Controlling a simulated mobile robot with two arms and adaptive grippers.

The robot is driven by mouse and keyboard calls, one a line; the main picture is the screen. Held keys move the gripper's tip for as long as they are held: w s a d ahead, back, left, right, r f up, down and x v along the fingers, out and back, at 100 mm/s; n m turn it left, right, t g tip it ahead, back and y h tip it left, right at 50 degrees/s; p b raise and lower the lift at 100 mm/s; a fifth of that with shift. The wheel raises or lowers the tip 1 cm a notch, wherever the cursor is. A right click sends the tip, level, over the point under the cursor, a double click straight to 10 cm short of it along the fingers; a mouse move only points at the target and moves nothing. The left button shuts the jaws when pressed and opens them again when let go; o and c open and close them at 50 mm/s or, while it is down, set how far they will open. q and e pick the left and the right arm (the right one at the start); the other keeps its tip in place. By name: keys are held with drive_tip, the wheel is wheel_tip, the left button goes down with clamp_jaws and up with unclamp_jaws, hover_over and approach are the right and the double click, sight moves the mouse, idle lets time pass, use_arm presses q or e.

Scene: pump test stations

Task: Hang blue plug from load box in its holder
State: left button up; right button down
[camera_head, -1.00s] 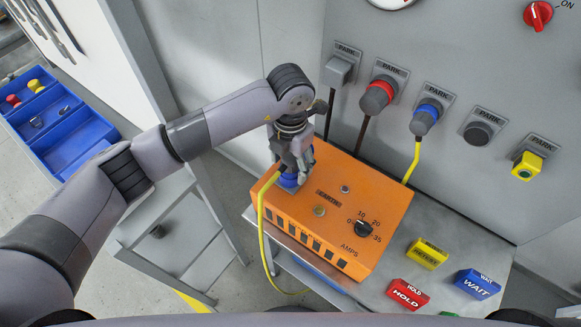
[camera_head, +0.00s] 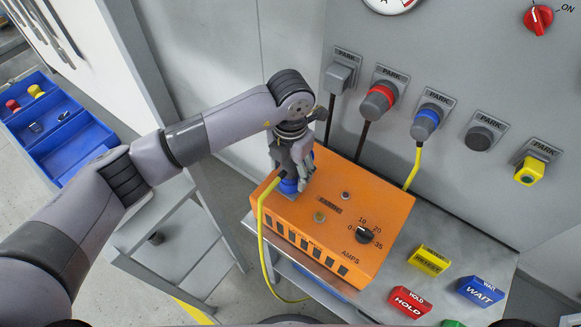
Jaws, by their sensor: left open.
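The orange load box (camera_head: 380,215) stands on a grey bench, with a dial marked in AMPS. A blue plug (camera_head: 288,187) sits upright at the left end of its top, and a yellow cable (camera_head: 262,235) hangs from it over the box's front left. My left gripper (camera_head: 292,176) points down at this plug with its fingers open around or close beside it; contact is hard to tell. On the wall panel, another blue-ringed plug (camera_head: 427,120) with a yellow cable sits in a PARK holder. My right gripper is out of view.
Other PARK holders carry a grey plug (camera_head: 341,75), a red-ringed plug (camera_head: 378,100), a dark round part (camera_head: 480,137) and a yellow part (camera_head: 530,171). Yellow (camera_head: 429,260), red HOLD (camera_head: 409,301) and blue WAIT (camera_head: 480,291) blocks lie right of the box. Blue bins (camera_head: 75,145) stand far left.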

sight(290, 162)
use_arm(q)
drive_tip(key=shift+b, duration=0.3)
idle(0.4)
drive_tip(key=shift+c, duration=0.2)
clamp_jaws()
idle(0.6)
drive_tip(key=shift+r, duration=0.15)
drive_tip(key=shift+r+p, duration=1.3)
drive_tip(key=shift+r, duration=1.6)
